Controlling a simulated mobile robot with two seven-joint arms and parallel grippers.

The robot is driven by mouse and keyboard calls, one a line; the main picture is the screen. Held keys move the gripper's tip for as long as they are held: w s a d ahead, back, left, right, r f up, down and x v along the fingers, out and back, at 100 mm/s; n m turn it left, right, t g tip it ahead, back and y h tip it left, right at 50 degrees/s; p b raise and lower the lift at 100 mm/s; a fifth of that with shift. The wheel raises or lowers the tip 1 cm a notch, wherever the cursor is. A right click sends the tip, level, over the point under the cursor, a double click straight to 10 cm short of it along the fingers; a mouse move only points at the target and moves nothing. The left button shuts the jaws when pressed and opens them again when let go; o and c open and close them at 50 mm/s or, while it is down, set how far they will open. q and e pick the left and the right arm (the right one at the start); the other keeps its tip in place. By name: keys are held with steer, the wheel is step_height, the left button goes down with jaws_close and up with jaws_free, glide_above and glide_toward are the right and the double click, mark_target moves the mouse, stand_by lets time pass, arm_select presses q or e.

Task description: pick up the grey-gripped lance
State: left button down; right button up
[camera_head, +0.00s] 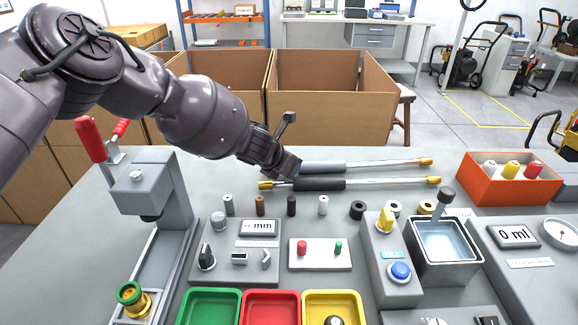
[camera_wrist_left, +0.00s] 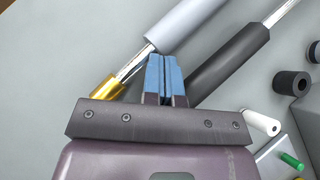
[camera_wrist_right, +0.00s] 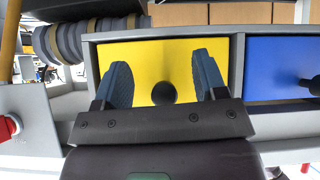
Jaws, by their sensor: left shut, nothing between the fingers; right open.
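The grey-gripped lance lies on the bench, its lighter grey grip (camera_head: 325,167) behind a second lance with a dark grip (camera_head: 320,184). In the left wrist view the grey grip (camera_wrist_left: 192,22) runs up and right, with a thin shaft and a brass end (camera_wrist_left: 107,89) at lower left. The dark grip (camera_wrist_left: 230,62) is to its right. My left gripper (camera_head: 293,168) is shut and empty, its blue fingertips (camera_wrist_left: 162,62) close to the grey grip's near end; contact cannot be told. My right gripper (camera_wrist_right: 165,80) is open and empty, outside the head view.
Several small cylinders, a gauge box (camera_head: 236,256) and coloured trays stand in front of the lances. An orange bin (camera_head: 507,190) is at right, a clamp press (camera_head: 150,190) at left. A yellow drawer front (camera_wrist_right: 150,60) with a dark knob faces my right gripper.

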mark_target(306, 162)
steer(key=shift+s+f, duration=0.1)
steer(key=shift+s, duration=0.1)
arm_select(q)
steer(key=shift+w+d+f, duration=0.1)
steer(key=shift+w+d, duration=0.25)
steer(key=shift+d, duration=0.1)
steer(key=shift+w+d+f+b, duration=0.1)
steer(key=shift+w+d+b, duration=0.4)
steer(key=shift+w+d, duration=0.55)
arm_select(e)
steer(key=shift+w+a, duration=0.15)
steer(key=shift+w, duration=0.05)
arm_select(q)
steer(key=shift+r, duration=0.25)
